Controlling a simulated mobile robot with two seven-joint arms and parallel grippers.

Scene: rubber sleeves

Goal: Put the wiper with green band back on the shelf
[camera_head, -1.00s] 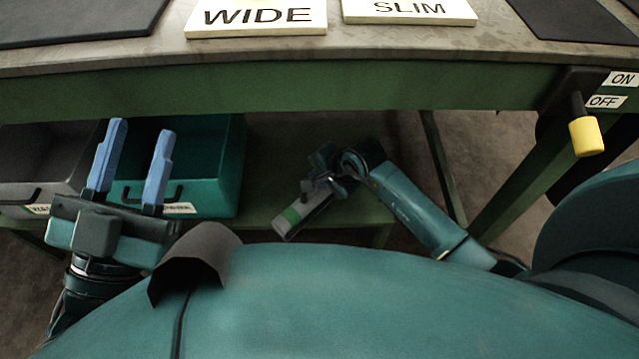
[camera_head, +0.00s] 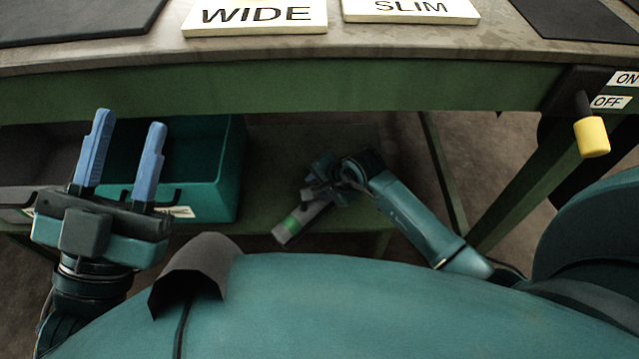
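The wiper with green band (camera_head: 291,224) is a grey bar with a green stripe near its lower left end. It slants over the lower shelf (camera_head: 265,160) under the bench. My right gripper (camera_head: 318,190) is at the wiper's upper right end, with its fingers closed around it. The fingers partly hide that end, and I cannot tell whether the wiper touches the shelf. My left gripper (camera_head: 122,152) is at the left, its two blue fingers pointing up, wide apart and empty, in front of the teal bin.
A teal bin (camera_head: 230,165) and a dark grey bin (camera_head: 20,170) stand on the lower shelf at the left. The bench edge (camera_head: 300,90) runs above. WIDE (camera_head: 255,16) and SLIM (camera_head: 410,10) signs lie on top. A yellow-tipped switch lever (camera_head: 591,137) hangs at the right.

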